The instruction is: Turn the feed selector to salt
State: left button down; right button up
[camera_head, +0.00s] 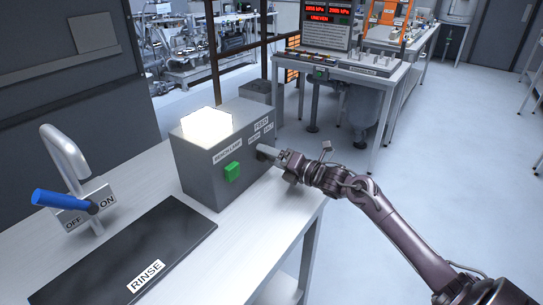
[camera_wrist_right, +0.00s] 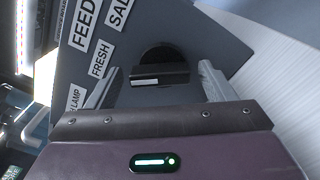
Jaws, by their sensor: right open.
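The feed selector is a dark round knob with a bar handle (camera_wrist_right: 160,75) on the front of a grey box (camera_head: 205,165). In the right wrist view, a white line marks the handle's left part, on the side of the FRESH label (camera_wrist_right: 102,60). The SALT label (camera_wrist_right: 120,14) is farther up, beside the FEED label (camera_wrist_right: 84,25). My right gripper (camera_head: 272,154) is at the box's front. Its open fingers stand on either side of the handle, with gaps visible in the right wrist view. In the head view the gripper largely hides the knob. My left gripper is not in view.
The box bears a green button (camera_head: 232,171) and a bright lamp (camera_head: 207,125) on top. At left are a tap with a blue lever (camera_head: 65,201) and a dark RINSE mat (camera_head: 150,245) on the bench. A display table (camera_head: 365,72) stands beyond. Open floor lies at right.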

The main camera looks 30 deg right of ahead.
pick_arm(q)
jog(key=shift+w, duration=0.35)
pick_arm(e)
jog(key=shift+w, duration=0.15)
jog(key=shift+c, duration=0.5)
jog(key=c, duration=0.9)
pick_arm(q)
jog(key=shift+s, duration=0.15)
